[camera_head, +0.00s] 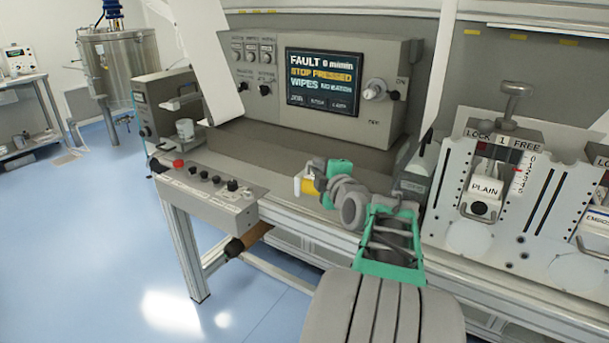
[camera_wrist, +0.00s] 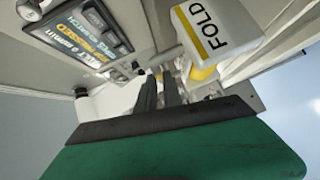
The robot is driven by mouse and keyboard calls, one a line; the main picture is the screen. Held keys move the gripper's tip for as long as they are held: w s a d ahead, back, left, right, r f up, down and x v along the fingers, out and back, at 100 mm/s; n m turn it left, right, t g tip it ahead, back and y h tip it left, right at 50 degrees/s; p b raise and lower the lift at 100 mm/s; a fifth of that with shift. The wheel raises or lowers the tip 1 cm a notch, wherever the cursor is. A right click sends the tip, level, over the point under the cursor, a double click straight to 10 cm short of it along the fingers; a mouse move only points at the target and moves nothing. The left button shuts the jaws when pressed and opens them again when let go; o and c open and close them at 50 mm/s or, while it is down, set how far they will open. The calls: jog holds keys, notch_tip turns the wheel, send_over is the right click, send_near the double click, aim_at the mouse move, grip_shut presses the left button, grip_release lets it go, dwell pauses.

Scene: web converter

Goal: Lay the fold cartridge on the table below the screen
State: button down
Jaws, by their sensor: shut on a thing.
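The fold cartridge (camera_wrist: 215,32) is a white block with a yellow stripe and the word FOLD, in the upper right of the wrist view. In the head view, a small white and yellow part of it (camera_head: 307,186) shows beside my gripper (camera_head: 318,172). My gripper, also in the wrist view (camera_wrist: 166,84), is shut on the cartridge; the exact contact is hard to see. The screen (camera_head: 322,82) reads FAULT and STOP PRESSED. The grey table (camera_head: 290,150) lies below it. The cartridge appears near the table's front edge; I cannot tell its height.
A control box with a red button (camera_head: 178,163) stands at the table's front left. The PLAIN cartridge (camera_head: 485,190) sits in a rack at the right. The table's middle looks clear.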

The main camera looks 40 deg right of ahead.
jog(key=shift+w+d+f, duration=0.3)
jog(key=shift+w+f, duration=0.2)
jog(key=shift+f, duration=0.15)
jog(key=f, duration=0.3)
jog(key=shift+w+d+f+b, duration=0.1)
jog(key=shift+w+b, duration=0.2)
jog(key=shift+b, duration=0.1)
jog(key=shift+f, duration=0.1)
jog(key=shift+a, duration=0.3)
jog(key=c, duration=2)
grip_release()
jog(key=shift+f, duration=0.2)
jog(key=o, duration=0.5)
jog(key=shift+r, duration=0.1)
